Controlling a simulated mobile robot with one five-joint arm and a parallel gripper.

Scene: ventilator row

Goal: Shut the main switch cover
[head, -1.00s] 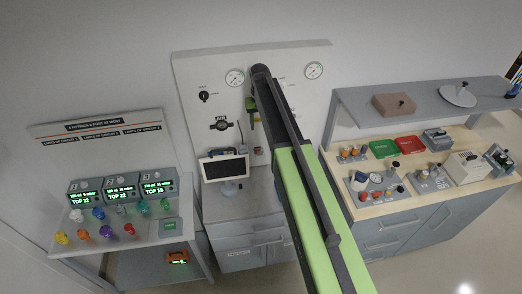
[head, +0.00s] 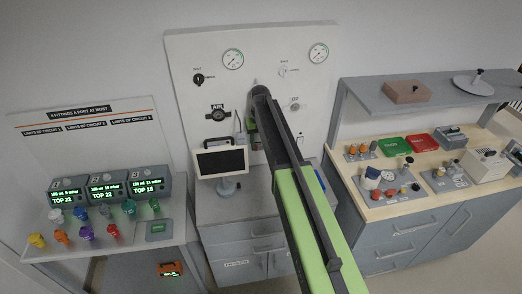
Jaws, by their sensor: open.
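My arm reaches from the bottom right up to the white wall panel (head: 190,50). My gripper (head: 250,126) is at its far end, small and partly hidden by the arm, in front of the panel's lower middle. I see nothing held in it. I cannot make out the main switch cover; the arm hides part of the panel, and the small fittings beside the gripper are too small to tell apart. Whether the cover is open or shut does not show.
The panel carries two gauges (head: 232,59), a black knob (head: 198,79) and an AIR valve (head: 217,112). A monitor (head: 220,161) stands on the cabinet below. A left bench (head: 100,240) holds displays and coloured fittings. A right wooden bench (head: 377,211) holds trays and parts.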

